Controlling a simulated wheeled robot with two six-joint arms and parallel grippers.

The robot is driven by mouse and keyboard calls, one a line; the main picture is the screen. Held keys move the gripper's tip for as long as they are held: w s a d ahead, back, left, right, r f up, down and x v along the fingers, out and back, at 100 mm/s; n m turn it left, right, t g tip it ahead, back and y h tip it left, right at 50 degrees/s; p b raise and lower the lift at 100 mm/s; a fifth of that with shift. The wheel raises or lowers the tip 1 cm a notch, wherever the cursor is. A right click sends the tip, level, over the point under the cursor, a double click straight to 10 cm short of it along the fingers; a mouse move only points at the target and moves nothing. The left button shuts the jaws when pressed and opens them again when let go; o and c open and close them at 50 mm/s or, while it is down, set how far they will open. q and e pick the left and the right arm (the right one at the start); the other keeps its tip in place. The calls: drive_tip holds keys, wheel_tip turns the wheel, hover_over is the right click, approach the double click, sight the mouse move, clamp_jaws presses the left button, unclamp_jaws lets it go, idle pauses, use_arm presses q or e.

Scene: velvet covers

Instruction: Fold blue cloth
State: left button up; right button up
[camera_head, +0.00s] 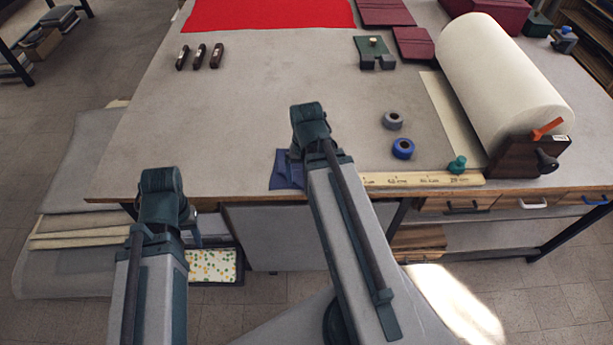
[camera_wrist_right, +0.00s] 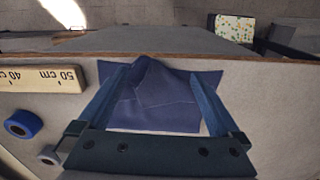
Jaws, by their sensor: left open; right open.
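The blue cloth (camera_head: 284,172) lies at the table's front edge, partly hidden behind my right arm in the head view. In the right wrist view the blue cloth (camera_wrist_right: 165,95) shows overlapping layers, with a raised peak and corners spread to both sides. My right gripper (camera_wrist_right: 158,100) is open, its two blue fingers on either side of the cloth's middle. I cannot tell whether they touch it. My left gripper (camera_head: 190,238) is open, mostly hidden behind its wrist, in front of the table edge and away from the cloth.
A wooden ruler (camera_head: 420,180) lies right of the cloth, with a blue tape roll (camera_head: 403,148) and a grey tape roll (camera_head: 392,120) behind it.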

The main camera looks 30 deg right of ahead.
use_arm(q)
wheel_tip(320, 180, up, 5)
drive_tip(key=p, duration=0.4)
use_arm(e)
wheel_tip(320, 180, up, 5)
drive_tip(key=shift+r, duration=0.1)
use_arm(q)
wheel_tip(320, 180, down, 3)
drive_tip(key=b, duration=0.3)
drive_tip(key=shift+f, duration=0.15)
use_arm(e)
drive_tip(key=s+a+f+n, duration=0.1)
drive_tip(key=a+n, duration=0.4)
drive_tip(key=a, duration=0.6)
drive_tip(key=s+a+f+n+h, duration=0.1)
drive_tip(key=a+n, duration=0.4)
drive_tip(key=a, duration=0.6)
drive_tip(key=shift+a+f, duration=0.4)
drive_tip(key=shift+f, duration=0.3)
drive_tip(key=shift+s, duration=0.1)
